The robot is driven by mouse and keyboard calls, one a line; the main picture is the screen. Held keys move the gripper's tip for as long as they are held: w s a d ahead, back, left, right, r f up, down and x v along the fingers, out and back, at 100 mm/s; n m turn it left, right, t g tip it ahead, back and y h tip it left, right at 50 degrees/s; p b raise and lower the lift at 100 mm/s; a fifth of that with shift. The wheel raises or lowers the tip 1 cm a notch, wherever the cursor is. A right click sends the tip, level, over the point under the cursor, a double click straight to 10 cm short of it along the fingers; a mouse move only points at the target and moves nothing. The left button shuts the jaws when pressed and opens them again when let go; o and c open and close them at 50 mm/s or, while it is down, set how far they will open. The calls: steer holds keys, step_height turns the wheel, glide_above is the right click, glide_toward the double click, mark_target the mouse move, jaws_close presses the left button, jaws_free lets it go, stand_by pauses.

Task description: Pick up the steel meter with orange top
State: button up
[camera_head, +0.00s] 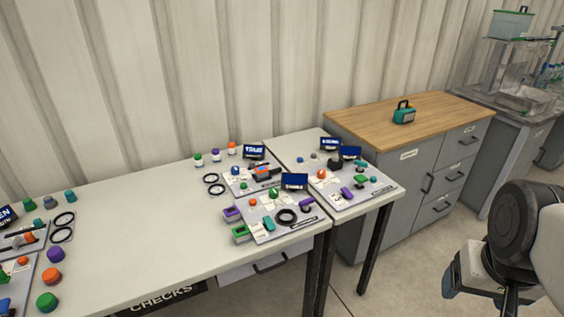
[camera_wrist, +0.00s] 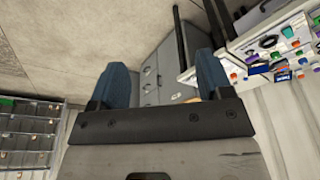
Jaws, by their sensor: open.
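A small pale, steel-like piece with an orange top (camera_head: 232,149) stands upright at the back of the long white table, at the right end of a short row. It looks like the steel meter, but it is too small to be sure. Similar pieces with a purple top (camera_head: 215,155) and a green top (camera_head: 198,160) stand to its left. My gripper (camera_wrist: 160,85) is open and empty in the wrist view, its two blue fingers apart over the floor and a grey cabinet. In the head view my arm is at the lower right, well away from the tables.
Boards with screens, knobs and rings crowd the right part of the white table (camera_head: 130,245) and a second white table (camera_head: 385,196). A wood-topped cabinet (camera_head: 440,110) holds a teal case (camera_head: 404,113). Floor lies open before it.

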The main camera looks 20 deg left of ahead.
steer(key=shift+w, duration=0.1)
steer(key=w+a+r+n+g+h, duration=0.1)
steer(key=w+a+r+n+h, duration=0.2)
steer(key=w, duration=0.7)
steer(key=w+a+n, duration=0.3)
steer(key=w+n, duration=0.1)
steer(key=w, duration=0.6)
steer(key=w+a+f+n+h, duration=0.35)
steer(key=w+a+n, duration=0.35)
steer(key=w+a, duration=0.95)
steer(key=n+t+h, duration=0.3)
steer(key=n+t, duration=0.3)
steer(key=n, duration=0.4)
glide_above(258, 170)
steer(key=s+d, duration=0.4)
steer(key=d, duration=0.3)
step_height(258, 170, down, 18)
steer(key=r, duration=0.1)
steer(key=a+f+n, duration=0.1)
steer(key=a+f, duration=0.1)
steer(key=a, duration=0.1)
steer(key=a+f+n+t, duration=0.1)
steer(key=a+f, duration=0.2)
steer(key=a, duration=0.1)
steer(key=a+f+n+t, duration=0.1)
steer(key=a+f, duration=0.2)
steer(key=a, duration=0.1)
steer(key=shift+w+f, duration=0.15)
steer(key=shift+w, duration=0.15)
